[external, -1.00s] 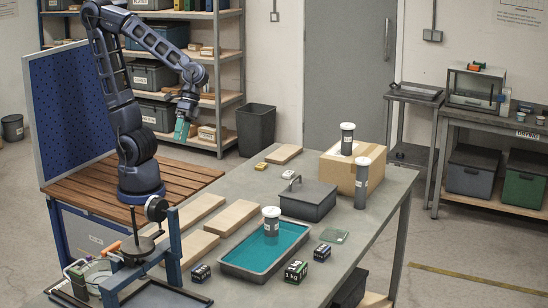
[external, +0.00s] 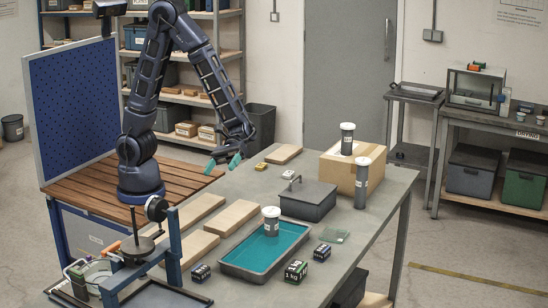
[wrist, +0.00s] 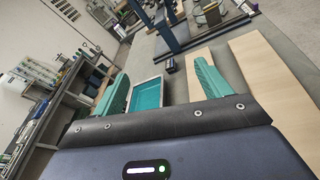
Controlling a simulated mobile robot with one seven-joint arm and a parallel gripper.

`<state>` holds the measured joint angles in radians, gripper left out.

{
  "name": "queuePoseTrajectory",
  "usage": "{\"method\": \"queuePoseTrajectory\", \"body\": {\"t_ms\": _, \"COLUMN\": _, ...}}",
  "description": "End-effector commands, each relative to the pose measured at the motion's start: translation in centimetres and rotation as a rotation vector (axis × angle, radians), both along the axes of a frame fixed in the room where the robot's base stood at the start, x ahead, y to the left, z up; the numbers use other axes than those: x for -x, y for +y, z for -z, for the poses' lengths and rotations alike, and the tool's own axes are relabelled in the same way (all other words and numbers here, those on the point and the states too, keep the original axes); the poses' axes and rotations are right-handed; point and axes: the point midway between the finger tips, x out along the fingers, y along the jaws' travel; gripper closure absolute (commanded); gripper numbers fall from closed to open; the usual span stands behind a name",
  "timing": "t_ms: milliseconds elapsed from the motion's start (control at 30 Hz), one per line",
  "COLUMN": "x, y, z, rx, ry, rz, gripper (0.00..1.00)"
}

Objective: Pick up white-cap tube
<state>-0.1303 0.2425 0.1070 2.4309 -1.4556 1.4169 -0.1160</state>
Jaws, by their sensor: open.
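Three dark grey tubes with white caps stand upright in the external view. One (external: 271,222) stands in the teal-bottomed tray (external: 233,271). One (external: 347,140) stands on top of the cardboard box (external: 338,176). One (external: 362,184) stands on the table at the box's right front corner. My gripper (external: 223,164) is open and empty, with teal fingers, over the table's far left side, away from all three tubes. In the wrist view my gripper (wrist: 160,84) shows both fingers apart, with the tray (wrist: 132,100) beyond them. I cannot make out a tube in the wrist view.
Wooden boards (external: 231,217) lie left of the tray. Small labelled blocks (external: 296,271) and a glassy greenish piece (external: 335,236) lie near it. The table's front right is clear.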

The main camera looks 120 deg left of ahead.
Motion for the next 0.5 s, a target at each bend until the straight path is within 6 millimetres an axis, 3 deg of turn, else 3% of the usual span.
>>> {"method": "queuePoseTrajectory", "body": {"t_ms": 300, "x": -6.5, "y": 3.8, "z": 5.8, "rx": 0.211, "ry": 0.146, "rz": -0.291, "gripper": 0.23}}
{"method": "queuePoseTrajectory", "body": {"t_ms": 500, "x": -9.4, "y": 6.7, "z": 9.5, "rx": 0.306, "ry": 0.202, "rz": -0.458, "gripper": 0.23}}
